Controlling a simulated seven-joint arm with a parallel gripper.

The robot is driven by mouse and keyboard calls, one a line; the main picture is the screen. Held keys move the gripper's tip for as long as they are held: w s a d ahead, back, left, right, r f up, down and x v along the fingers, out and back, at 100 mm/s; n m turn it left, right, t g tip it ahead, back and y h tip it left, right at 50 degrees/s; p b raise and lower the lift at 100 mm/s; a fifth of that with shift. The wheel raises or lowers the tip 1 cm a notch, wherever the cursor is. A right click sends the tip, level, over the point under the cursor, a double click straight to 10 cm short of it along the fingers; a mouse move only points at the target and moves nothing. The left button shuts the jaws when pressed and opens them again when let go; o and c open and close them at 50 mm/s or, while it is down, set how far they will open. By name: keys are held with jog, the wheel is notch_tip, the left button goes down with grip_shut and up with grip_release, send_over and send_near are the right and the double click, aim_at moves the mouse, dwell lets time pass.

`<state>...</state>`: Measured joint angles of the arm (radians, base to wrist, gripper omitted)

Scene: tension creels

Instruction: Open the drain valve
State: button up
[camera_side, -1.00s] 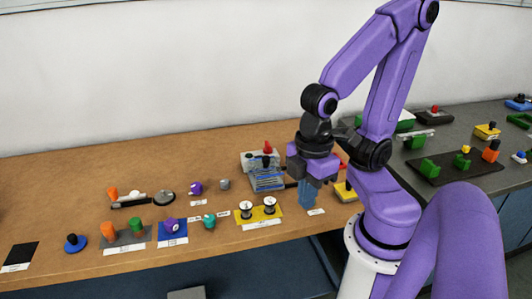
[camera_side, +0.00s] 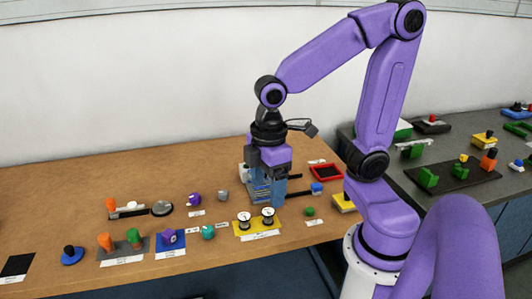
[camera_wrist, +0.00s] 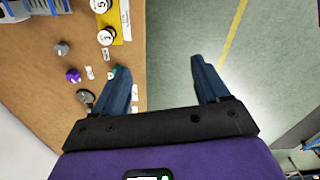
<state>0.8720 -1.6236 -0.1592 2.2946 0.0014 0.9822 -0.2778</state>
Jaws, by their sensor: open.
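My gripper (camera_side: 278,190) points down at the back middle of the wooden bench. In the wrist view its two blue fingers (camera_wrist: 161,68) are spread wide with nothing between them. A grey and blue device (camera_side: 257,188) stands behind and left of the gripper, partly hidden by it. Part of a blue and grey device also shows at the top left of the wrist view (camera_wrist: 36,8). No part in view can be clearly told as the drain valve, and the device's upper parts are mostly covered by my gripper.
A yellow plate with two white spools (camera_side: 257,229) lies in front of the gripper. Several small knobs and fixtures stand to the left. The back left bench is clear.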

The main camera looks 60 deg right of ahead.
jog(key=w+d+r+m, duration=0.2)
jog(key=w+d, duration=1)
jog(key=w, duration=0.3)
jog(key=w+d, duration=0.2)
jog(key=d, duration=0.8)
jog(key=w+d, duration=0.2)
jog(key=d, duration=0.9)
jog(key=shift+m, duration=0.4)
notch_tip(320, 180, down, 17)
jog(key=shift+s+a+r, duration=0.1)
jog(key=shift+s+r, duration=0.05)
jog(key=shift+r, duration=0.05)
jog(key=c, duration=1.1)
